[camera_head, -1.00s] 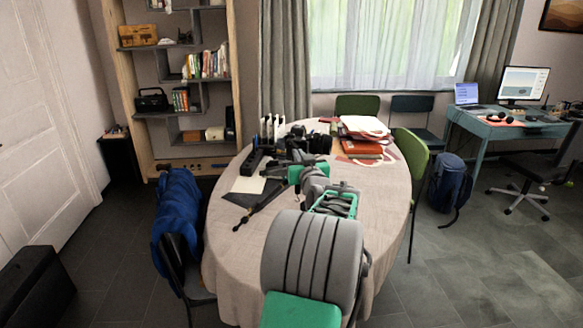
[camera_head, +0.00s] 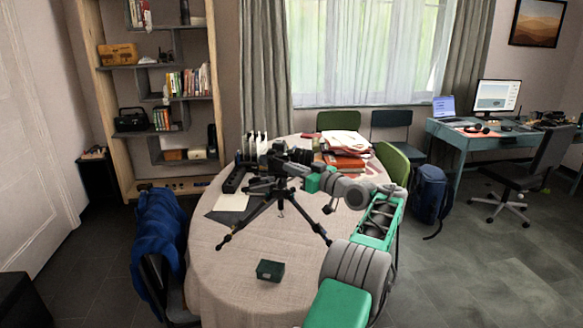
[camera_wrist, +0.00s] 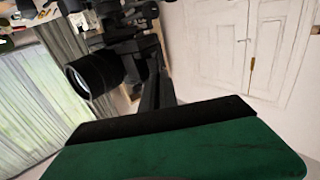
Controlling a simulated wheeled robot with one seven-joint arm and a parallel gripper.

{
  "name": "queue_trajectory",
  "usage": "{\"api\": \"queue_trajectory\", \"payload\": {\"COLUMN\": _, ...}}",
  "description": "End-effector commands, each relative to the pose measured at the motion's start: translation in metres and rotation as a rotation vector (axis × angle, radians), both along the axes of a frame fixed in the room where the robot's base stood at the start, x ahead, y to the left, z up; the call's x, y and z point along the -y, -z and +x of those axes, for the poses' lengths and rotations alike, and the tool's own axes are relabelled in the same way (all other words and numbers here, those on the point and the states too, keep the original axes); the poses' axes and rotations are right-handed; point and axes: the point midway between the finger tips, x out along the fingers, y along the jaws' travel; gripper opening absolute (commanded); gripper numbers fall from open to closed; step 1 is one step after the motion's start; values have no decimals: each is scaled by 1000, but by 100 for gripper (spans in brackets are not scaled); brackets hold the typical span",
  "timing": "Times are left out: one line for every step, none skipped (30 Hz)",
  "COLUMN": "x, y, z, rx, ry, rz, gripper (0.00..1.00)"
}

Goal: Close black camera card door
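A black camera (camera_head: 298,155) appears atop a black tripod (camera_head: 281,207) standing on the round table (camera_head: 222,268). In the wrist view a black camera with a large lens (camera_wrist: 92,76) shows at the upper left, tilted in the picture. My gripper (camera_head: 284,168) is at the camera and tripod head, partly overlapping them in the head view. Its fingers are small and dark there, so I cannot tell whether they are open or touching anything. A green and black part fills the bottom of the wrist view. I cannot make out the card door in either view.
A small dark green box (camera_head: 270,271) lies on the table near the front. Red books and papers (camera_head: 345,147) are piled at the back right. A white sheet (camera_head: 231,202) lies on a dark mat. Chairs surround the table, one with a blue jacket (camera_head: 165,230).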

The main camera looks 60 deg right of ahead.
Motion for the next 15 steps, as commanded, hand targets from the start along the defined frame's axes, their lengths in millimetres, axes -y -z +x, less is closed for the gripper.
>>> {"api": "queue_trajectory", "payload": {"x": 0, "y": 2, "z": 1, "rx": -1, "ry": -4, "rz": 3, "gripper": 0}}
{"api": "queue_trajectory", "payload": {"x": 1, "y": 2, "z": 1, "rx": -1, "ry": -6, "rz": 3, "gripper": 0}}
{"api": "queue_trajectory", "payload": {"x": 1, "y": 1, "z": 1, "rx": -2, "ry": -8, "rz": 2, "gripper": 0}}
{"api": "queue_trajectory", "payload": {"x": 1, "y": 1, "z": 1, "rx": -2, "ry": -9, "rz": 2, "gripper": 0}}
{"api": "queue_trajectory", "payload": {"x": 1, "y": 2, "z": 1, "rx": -2, "ry": -9, "rz": 2, "gripper": 0}}
{"api": "queue_trajectory", "payload": {"x": 1, "y": 2, "z": 1, "rx": -2, "ry": -9, "rz": 2, "gripper": 0}}
{"api": "queue_trajectory", "payload": {"x": 1, "y": 2, "z": 1, "rx": -1, "ry": -9, "rz": 3, "gripper": 0}}
{"api": "queue_trajectory", "payload": {"x": 1, "y": 2, "z": 1, "rx": -1, "ry": -9, "rz": 3, "gripper": 0}}
{"api": "queue_trajectory", "payload": {"x": 1, "y": 2, "z": 1, "rx": -1, "ry": -9, "rz": 3, "gripper": 0}}
{"api": "queue_trajectory", "payload": {"x": 1, "y": 2, "z": 1, "rx": -1, "ry": -9, "rz": 3, "gripper": 0}}
{"api": "queue_trajectory", "payload": {"x": 1, "y": 2, "z": 1, "rx": -1, "ry": -9, "rz": 3, "gripper": 0}}
{"api": "queue_trajectory", "payload": {"x": 1, "y": 2, "z": 1, "rx": -1, "ry": -9, "rz": 3, "gripper": 0}}
{"api": "queue_trajectory", "payload": {"x": 1, "y": 2, "z": 1, "rx": -1, "ry": -9, "rz": 3, "gripper": 0}}
{"api": "queue_trajectory", "payload": {"x": 1, "y": 2, "z": 1, "rx": -1, "ry": -9, "rz": 3, "gripper": 0}}
{"api": "queue_trajectory", "payload": {"x": 1, "y": 2, "z": 1, "rx": -1, "ry": -9, "rz": 3, "gripper": 6}}
